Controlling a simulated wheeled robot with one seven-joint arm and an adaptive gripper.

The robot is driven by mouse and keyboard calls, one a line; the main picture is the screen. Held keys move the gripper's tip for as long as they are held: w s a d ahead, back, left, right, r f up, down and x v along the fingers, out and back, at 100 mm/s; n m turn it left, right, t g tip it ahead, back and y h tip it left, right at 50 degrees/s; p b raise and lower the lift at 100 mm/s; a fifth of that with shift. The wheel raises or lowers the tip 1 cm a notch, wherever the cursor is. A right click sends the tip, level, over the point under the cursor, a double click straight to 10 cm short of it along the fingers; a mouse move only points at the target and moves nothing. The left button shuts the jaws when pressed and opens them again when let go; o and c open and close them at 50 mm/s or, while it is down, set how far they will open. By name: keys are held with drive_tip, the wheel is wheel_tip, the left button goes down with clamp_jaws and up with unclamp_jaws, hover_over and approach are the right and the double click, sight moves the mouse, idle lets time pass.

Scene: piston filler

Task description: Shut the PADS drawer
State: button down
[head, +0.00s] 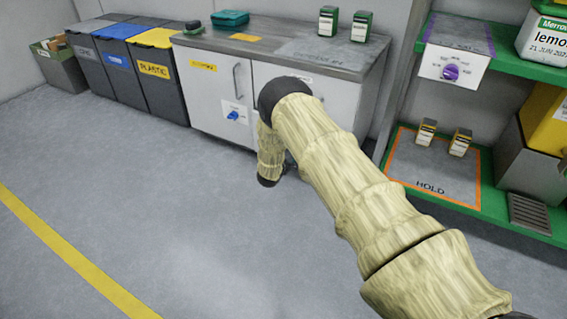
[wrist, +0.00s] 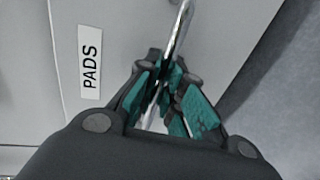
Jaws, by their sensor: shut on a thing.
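The PADS drawer front (wrist: 225,40) is pale grey in the wrist view, with a white label (wrist: 90,62) reading PADS on its left part. A shiny metal bar handle (wrist: 184,22) runs up from between my fingers. My gripper (wrist: 166,92), with teal finger pads, is shut on this handle. In the head view my bent arm covers my gripper and part of the white cabinet (head: 330,98). I cannot tell from these views how far the drawer stands out.
Lidded bins (head: 157,75) stand to the left. Green shelving (head: 470,190) with a HOLD mat stands at the right. The floor at left and front is clear.

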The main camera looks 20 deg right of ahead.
drive_tip(key=w+d, duration=0.2)
drive_tip(key=d, duration=0.1)
drive_tip(key=shift+w+r, duration=0.1)
idle(0.3)
drive_tip(key=c, duration=1.5)
unclamp_jaws()
drive_tip(key=shift+a, duration=0.15)
drive_tip(key=v, duration=1.2)
